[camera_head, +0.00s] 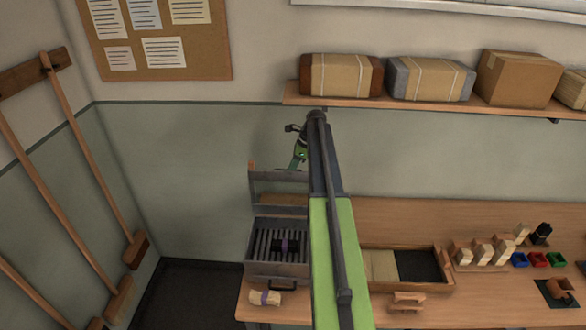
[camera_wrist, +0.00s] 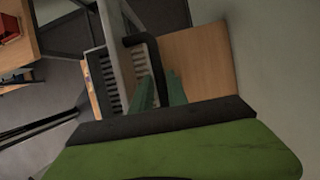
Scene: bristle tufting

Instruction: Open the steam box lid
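The grey steam box (camera_head: 250,268) stands at the left end of the workbench. Its slatted inside shows, with a dark thing with a purple band (camera_head: 288,246) on the slats. A grey framed panel (camera_head: 278,177), which looks like the lid, stands raised at the back. My gripper (camera_head: 297,154) is just above it, partly hidden by my arm. In the wrist view, a black bent handle (camera_wrist: 133,41) runs between my two green fingers (camera_wrist: 160,92), filling the gap. Slats (camera_wrist: 106,80) show below. The handle's far end is hidden behind the fingers.
A purple-banded bundle (camera_head: 265,298) lies before the box. Right of my arm are a divided wooden tray (camera_head: 449,287), wooden blocks (camera_head: 480,250) and small coloured bins (camera_head: 537,260). A shelf with parcels (camera_head: 340,76) hangs above.

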